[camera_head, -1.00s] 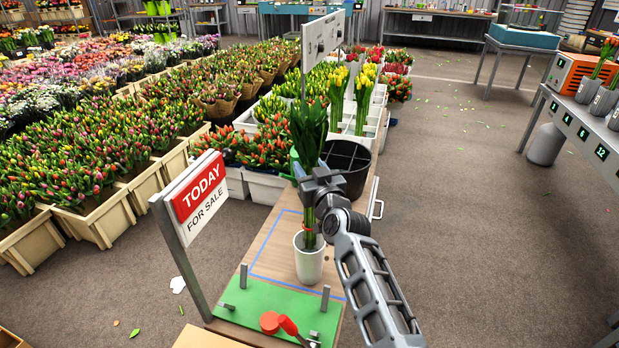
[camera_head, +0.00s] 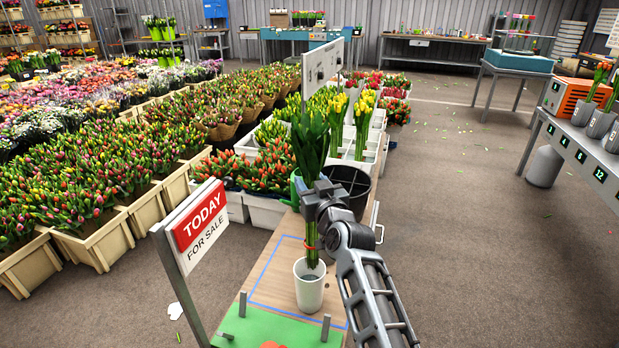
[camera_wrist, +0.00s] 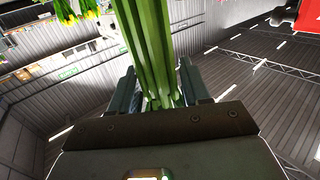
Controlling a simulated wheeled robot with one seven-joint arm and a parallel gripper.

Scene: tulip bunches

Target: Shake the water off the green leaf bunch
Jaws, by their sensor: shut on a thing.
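The green leaf bunch (camera_head: 310,140) stands upright in the head view, its leaves at the top and its tied stems below. A red band circles the stems under my gripper (camera_head: 318,195). My gripper is shut around the stems; the wrist view shows the green stems (camera_wrist: 152,50) between the two fingers (camera_wrist: 160,88). The stem ends are just above or inside the mouth of a white cup (camera_head: 309,288); I cannot tell exactly which.
The cup stands on a wooden table (camera_head: 262,285) with a blue outline. A green mat (camera_head: 262,327) with metal posts lies in front. A black bucket (camera_head: 350,185) is behind the gripper. A sale sign (camera_head: 200,215) stands at left.

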